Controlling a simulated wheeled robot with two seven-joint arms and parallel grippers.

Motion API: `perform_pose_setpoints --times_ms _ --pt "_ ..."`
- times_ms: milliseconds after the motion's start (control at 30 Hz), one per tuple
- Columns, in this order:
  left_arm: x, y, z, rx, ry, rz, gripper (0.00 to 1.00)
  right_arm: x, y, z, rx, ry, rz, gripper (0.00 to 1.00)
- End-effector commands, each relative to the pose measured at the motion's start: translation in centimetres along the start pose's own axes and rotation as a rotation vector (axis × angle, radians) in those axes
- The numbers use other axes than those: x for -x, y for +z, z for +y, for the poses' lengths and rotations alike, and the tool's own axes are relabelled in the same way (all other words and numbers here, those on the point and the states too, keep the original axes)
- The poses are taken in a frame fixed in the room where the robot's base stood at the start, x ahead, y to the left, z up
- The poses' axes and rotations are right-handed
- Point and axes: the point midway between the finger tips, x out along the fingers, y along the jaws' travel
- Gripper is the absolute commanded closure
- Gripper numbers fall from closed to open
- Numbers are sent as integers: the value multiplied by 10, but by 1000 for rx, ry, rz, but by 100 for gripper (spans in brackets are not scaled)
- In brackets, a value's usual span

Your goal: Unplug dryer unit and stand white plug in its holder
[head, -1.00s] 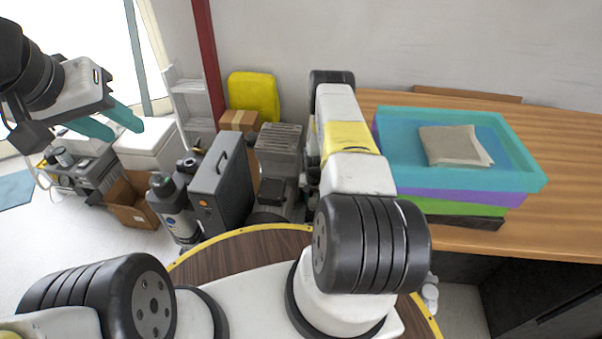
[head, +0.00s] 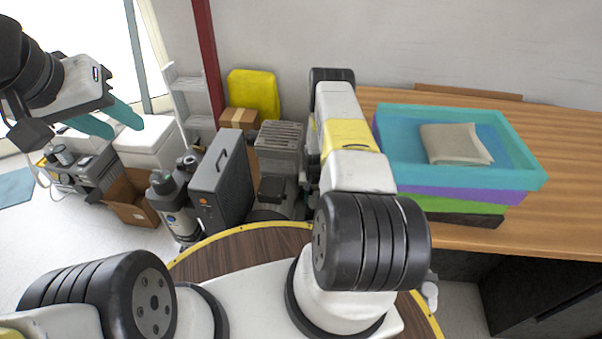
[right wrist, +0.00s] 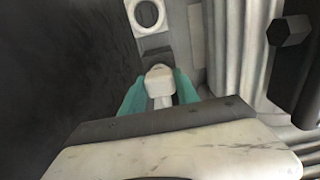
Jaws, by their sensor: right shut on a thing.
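In the right wrist view, the white plug (right wrist: 159,81) sits between the teal fingers of my right gripper (right wrist: 160,92), which is shut on it. A dark block (right wrist: 157,57) lies directly beyond the plug; I cannot tell whether the plug is seated in it. A pale ring-shaped holder (right wrist: 147,14) is further ahead, empty. In the head view my right gripper is hidden behind my arm. A tall dark-grey unit (head: 222,182) and a grey ribbed-top unit (head: 278,150) stand on the floor; which is the dryer is unclear.
A wooden bench (head: 560,165) at the right carries stacked coloured trays (head: 520,183) with a folded cloth (head: 455,143). A cardboard box (head: 132,200), a dark bottle-shaped unit (head: 175,208) and a compressor (head: 80,170) stand at the left.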

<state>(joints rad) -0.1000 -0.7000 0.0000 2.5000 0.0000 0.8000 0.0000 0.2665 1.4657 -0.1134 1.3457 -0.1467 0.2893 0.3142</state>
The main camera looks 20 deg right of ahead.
Motion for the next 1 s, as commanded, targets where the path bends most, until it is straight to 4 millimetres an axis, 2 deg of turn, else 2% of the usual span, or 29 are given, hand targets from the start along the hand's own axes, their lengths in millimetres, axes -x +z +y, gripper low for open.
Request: perform_pose_setpoints --times_ms 600,633,733,767,1000 --pt "0 0 0 0 0 0 64 -19 0 0 0 0 0 100" --pt "0 0 0 0 0 0 64 -19 0 0 0 0 0 61" --pt "0 0 0 0 0 0 64 -19 0 0 0 0 0 42" --pt "0 0 0 0 0 0 64 -19 0 0 0 0 0 38" --pt "0 0 0 0 0 0 64 -19 0 0 0 0 0 38"
